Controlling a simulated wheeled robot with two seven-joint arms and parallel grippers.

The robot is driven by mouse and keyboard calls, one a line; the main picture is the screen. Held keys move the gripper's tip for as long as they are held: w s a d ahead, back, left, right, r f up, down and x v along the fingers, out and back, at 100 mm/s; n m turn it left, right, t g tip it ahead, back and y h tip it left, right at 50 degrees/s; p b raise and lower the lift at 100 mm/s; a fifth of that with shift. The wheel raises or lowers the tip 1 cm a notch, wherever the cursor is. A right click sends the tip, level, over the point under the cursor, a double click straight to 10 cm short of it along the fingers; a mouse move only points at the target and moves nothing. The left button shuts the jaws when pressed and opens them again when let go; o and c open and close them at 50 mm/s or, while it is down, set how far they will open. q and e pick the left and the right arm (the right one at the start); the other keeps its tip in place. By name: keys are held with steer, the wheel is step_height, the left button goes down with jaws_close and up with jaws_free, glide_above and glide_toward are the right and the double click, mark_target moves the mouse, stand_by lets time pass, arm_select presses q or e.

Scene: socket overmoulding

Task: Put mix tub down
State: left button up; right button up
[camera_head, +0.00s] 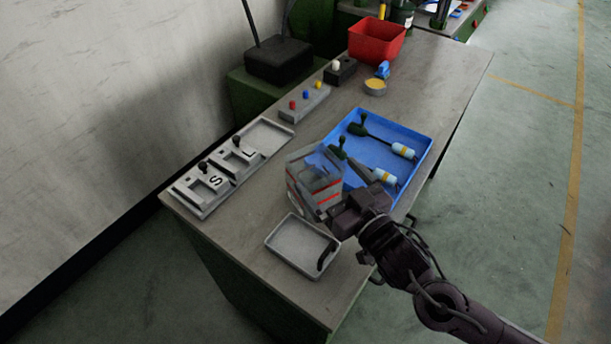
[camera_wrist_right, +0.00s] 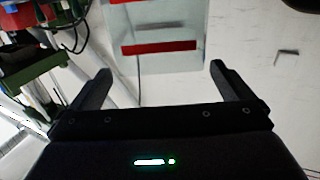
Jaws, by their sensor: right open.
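A small round tub with yellow contents (camera_head: 375,87), which looks like the mix tub, stands upright on the bench beside a small blue object (camera_head: 382,70). My right gripper (camera_head: 341,203) is well apart from it, over the near part of the bench. It is open, with its fingers spread and nothing between them in the right wrist view (camera_wrist_right: 160,72). A clear box with red bands (camera_head: 312,180) is just ahead of the gripper; it also shows beyond the fingers in the right wrist view (camera_wrist_right: 155,30). The gripper hides part of the box. My left gripper is not in view.
A blue tray (camera_head: 417,165) holds tools with dark handles. A small grey tray (camera_head: 283,262) with a dark piece lies at the near edge. Marked fixtures (camera_head: 207,186) and a button box (camera_head: 305,102) line the left edge. A red bin (camera_head: 377,41) stands at the back.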

mark_target(303, 149)
steer(key=shift+w+a+r, duration=0.15)
steer(key=shift+w+a, duration=0.15)
steer(key=x, duration=0.3)
steer(key=p+x, duration=0.1)
steer(key=x, duration=0.1)
steer(key=shift+f, duration=0.35)
steer(key=shift+w+a, duration=0.1)
steer(key=shift+w, duration=0.05)
steer(key=c, duration=0.9)
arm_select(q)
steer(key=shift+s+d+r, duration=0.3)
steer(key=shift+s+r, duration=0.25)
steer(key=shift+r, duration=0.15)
arm_select(e)
steer(key=c, duration=0.4)
